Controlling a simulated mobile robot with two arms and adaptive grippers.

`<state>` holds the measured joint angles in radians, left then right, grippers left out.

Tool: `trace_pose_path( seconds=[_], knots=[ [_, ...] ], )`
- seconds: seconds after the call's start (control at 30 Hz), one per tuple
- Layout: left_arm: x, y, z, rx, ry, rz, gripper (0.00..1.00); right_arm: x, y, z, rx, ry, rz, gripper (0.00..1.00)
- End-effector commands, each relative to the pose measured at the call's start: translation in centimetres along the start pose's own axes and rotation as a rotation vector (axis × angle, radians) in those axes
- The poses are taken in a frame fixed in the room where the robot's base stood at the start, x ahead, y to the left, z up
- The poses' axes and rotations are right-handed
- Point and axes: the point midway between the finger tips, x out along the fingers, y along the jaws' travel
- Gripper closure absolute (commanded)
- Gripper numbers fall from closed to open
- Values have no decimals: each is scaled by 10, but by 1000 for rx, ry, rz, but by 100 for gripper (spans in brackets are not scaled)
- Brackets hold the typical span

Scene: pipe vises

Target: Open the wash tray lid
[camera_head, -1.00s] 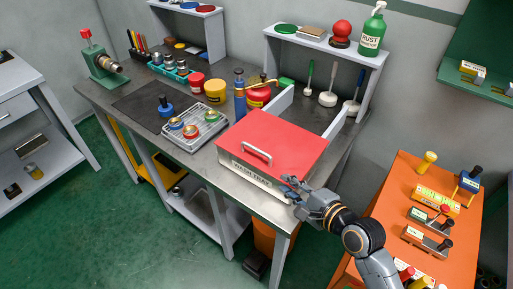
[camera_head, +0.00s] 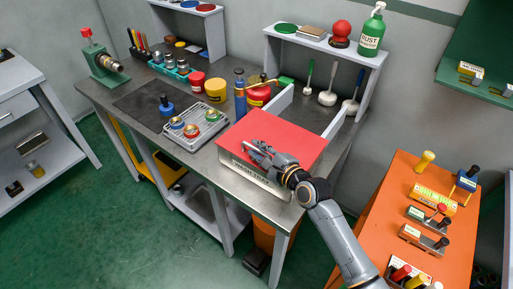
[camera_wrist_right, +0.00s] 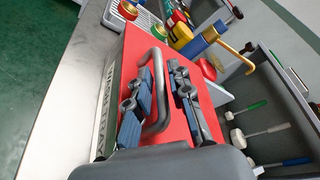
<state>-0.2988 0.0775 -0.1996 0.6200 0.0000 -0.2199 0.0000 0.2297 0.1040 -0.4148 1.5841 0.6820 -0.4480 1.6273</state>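The wash tray (camera_head: 270,184) sits on the bench's front right part, with its label on the front wall. Its red lid (camera_head: 290,132) lies flat and closed on top. In the right wrist view, the lid (camera_wrist_right: 137,46) bears a grey bar handle (camera_wrist_right: 163,92). My right gripper (camera_head: 259,153) is over the front part of the lid and covers most of the handle in the head view. In the right wrist view, my right gripper (camera_wrist_right: 160,84) is open, with one dark finger on each side of the handle. Contact cannot be told. My left gripper is not in view.
A parts tray (camera_head: 194,130) with colored pieces stands left of the wash tray. A blue bottle with a brass spout (camera_head: 240,92) and a red can (camera_head: 259,97) stand behind it. A grey shelf (camera_head: 330,47) with hanging brushes is behind. An orange table (camera_head: 398,190) stands at right.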

Motion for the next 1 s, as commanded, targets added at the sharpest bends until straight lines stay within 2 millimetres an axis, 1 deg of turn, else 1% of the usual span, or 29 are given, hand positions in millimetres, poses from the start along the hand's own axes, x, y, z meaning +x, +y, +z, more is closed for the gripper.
trace_pose_path(
  seconds=[0.13,0.4,0.47,0.5,0.83,0.93,1.0],
  knots=[
    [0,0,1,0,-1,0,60,8,0,0,-1,0,0,80],
    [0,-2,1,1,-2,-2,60,8,0,0,-1,0,0,80],
    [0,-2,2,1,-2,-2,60,8,0,0,-1,0,0,92],
    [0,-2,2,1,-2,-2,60,8,0,0,0,0,0,100],
    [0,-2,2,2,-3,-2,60,8,0,-1,-1,1,0,100],
    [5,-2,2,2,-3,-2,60,11,-2,-7,-1,1,0,100],
    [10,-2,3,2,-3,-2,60,13,-7,-14,-1,1,-2,100]
  ],
)
